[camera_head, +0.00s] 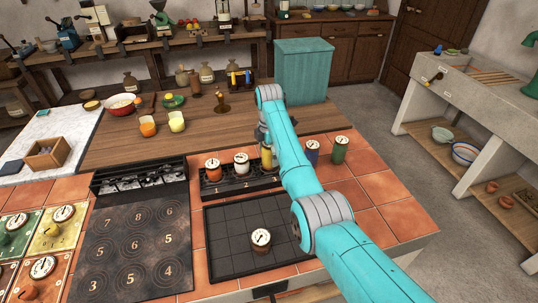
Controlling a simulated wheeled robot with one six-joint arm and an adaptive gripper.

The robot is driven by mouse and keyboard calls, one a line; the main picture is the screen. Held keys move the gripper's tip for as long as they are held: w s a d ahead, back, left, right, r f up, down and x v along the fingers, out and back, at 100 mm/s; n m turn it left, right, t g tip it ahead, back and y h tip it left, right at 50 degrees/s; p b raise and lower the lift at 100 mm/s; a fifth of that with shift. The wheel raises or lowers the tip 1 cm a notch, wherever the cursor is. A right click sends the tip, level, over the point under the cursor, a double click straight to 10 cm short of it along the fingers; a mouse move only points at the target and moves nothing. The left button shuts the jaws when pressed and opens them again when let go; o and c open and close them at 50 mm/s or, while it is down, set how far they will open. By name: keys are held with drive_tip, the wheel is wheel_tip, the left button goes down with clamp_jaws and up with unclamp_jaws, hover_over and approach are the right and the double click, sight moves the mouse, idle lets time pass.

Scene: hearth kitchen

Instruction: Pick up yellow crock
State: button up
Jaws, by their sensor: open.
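The yellow crock (266,157) stands in the row of crocks at the rear of the tiled counter. My teal arm hides its right side. My gripper (262,136) is a dark shape just above and behind the crock in the picture, beside my arm. It is open, though its fingers are mostly hidden by my arm. I cannot tell whether a finger touches the crock.
An orange crock (212,169) and a white crock (241,164) stand left of the yellow one. A blue crock (312,153) and a green crock (340,151) stand right of my arm. A brown crock (261,241) sits in the dark gridded tray (226,222), otherwise largely bare.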

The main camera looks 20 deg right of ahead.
drive_tip(key=shift+r, duration=0.1)
drive_tip(key=c, duration=1.4)
drive_tip(key=shift+c, duration=0.2)
